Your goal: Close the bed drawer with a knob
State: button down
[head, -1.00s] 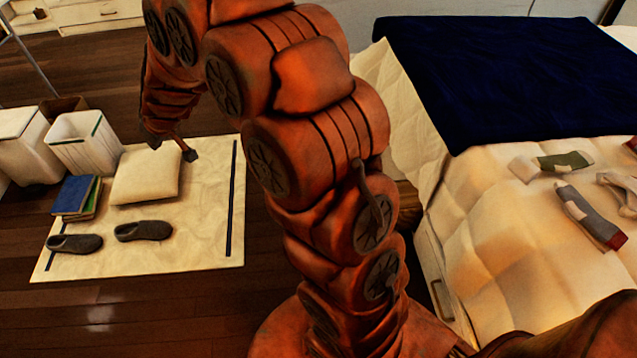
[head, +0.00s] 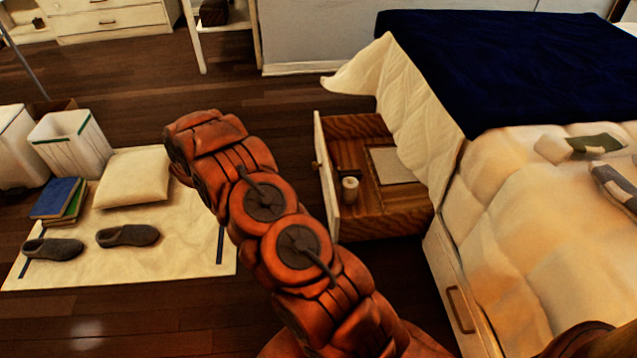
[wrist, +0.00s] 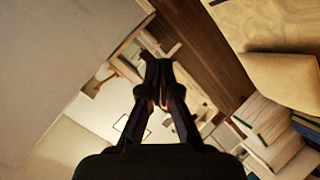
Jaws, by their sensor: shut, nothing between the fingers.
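The bed drawer with a knob (head: 376,225) stands pulled out from the bed's side in the head view. It is wooden with a pale front panel. Its small round knob (head: 315,165) is on the outer left face of that panel. In the wrist view my gripper (wrist: 158,66) is shut and empty, pointing across the room. The head view shows my arm to the left of the drawer, but my fingers are hidden there. The drawer does not show clearly in the wrist view.
A white roll (head: 349,190) and a flat pale item (head: 397,166) lie in the drawer. A closed bed drawer (head: 447,275) with a bar handle is nearer. A mat (head: 180,245) with slippers, books and a cushion (head: 133,178) lies left. Dark floor is clear beyond the drawer.

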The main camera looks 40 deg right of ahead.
jog(key=s+d+f+g+h+b, duration=0.35)
jog(key=s+d+f, duration=0.4)
jog(key=f, duration=0.25)
jog(key=s+d+f+g+h+b, duration=0.3)
jog(key=s+d+f+h+b, duration=0.25)
jog(key=s+f, duration=0.35)
jog(key=d+b, duration=0.4)
jog(key=d, duration=0.9)
jog(key=shift+s+d+f+b, duration=0.2)
jog(key=shift+d+b, duration=0.15)
jog(key=shift+d, duration=0.05)
